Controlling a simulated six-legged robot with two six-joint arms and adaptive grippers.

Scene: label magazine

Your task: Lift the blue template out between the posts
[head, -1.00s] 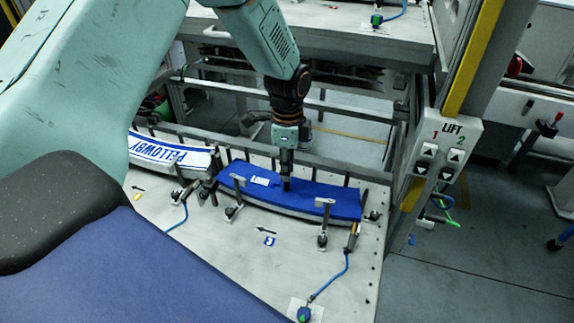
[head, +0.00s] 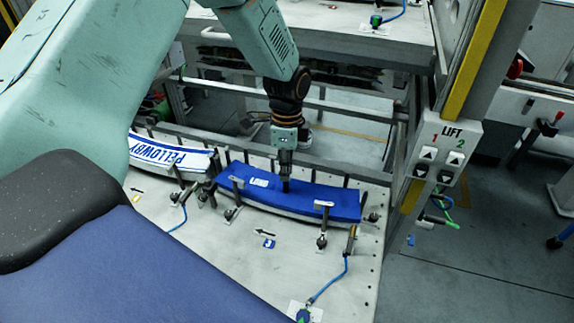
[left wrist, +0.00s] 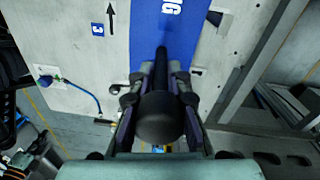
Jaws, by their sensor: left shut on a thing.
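The blue template (head: 330,199) is a long, slightly curved strip with a white label near its left end. It lies on the pale magazine table, with dark posts behind it and clamps along its front edge. In the left wrist view the template (left wrist: 165,40) carries white letters. My left gripper (head: 286,186) points down at the middle of the template. In the left wrist view my left gripper (left wrist: 160,112) is shut around a dark, round-ended handle standing over the template. Its lower end is hard to make out. I cannot see a clear gap under the template. My right gripper is not in view.
A white template marked PELLOWBY (head: 170,153) lies close to the left. A lift panel (head: 440,150) and a yellow-edged column stand to the right. A blue cable (head: 332,282) runs along the front. A shelf (head: 340,35) overhangs behind.

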